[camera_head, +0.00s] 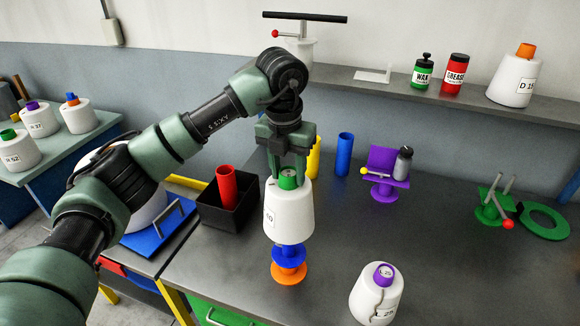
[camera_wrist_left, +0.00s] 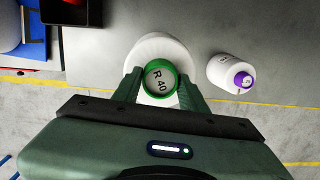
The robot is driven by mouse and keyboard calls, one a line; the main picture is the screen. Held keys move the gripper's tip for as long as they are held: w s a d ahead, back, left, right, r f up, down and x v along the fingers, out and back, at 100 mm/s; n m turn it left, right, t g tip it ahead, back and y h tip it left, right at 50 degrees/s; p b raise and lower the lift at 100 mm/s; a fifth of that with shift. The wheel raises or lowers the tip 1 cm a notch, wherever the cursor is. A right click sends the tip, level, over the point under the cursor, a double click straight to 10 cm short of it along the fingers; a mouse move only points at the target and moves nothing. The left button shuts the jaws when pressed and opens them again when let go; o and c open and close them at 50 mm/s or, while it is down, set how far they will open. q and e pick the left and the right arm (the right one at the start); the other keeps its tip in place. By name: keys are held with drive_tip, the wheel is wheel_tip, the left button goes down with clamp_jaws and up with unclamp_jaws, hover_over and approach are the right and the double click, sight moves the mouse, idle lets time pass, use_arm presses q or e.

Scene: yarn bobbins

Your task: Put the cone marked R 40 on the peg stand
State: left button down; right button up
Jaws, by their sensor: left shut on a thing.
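The cone marked R 40 (camera_head: 289,212) is white with a green top and hangs upright in my left gripper (camera_head: 289,172). Directly below the cone in the head view is a flanged piece with a blue upper part (camera_head: 290,252) and an orange base (camera_head: 289,272). The cone's lower end hides its top, so I cannot tell whether they touch. My right gripper is not in view.
A white cone with a purple top (camera_head: 376,296) stands at the front right. A black box (camera_head: 236,215) with a red cylinder is to the left. Yellow and blue cylinders (camera_head: 344,154), a purple stand (camera_head: 384,183) and a green stand (camera_head: 490,207) are behind and right.

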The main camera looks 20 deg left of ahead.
use_arm(q)
drive_tip(key=shift+s+r, duration=0.15)
drive_tip(key=shift+s, duration=0.05)
drive_tip(key=shift+w+f+b, duration=0.2)
drive_tip(key=shift+f+b, duration=1.25)
drive_tip(key=shift+f, duration=0.2)
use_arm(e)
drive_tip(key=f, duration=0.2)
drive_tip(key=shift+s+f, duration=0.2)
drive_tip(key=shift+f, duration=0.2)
use_arm(q)
drive_tip(key=shift+a, duration=0.1)
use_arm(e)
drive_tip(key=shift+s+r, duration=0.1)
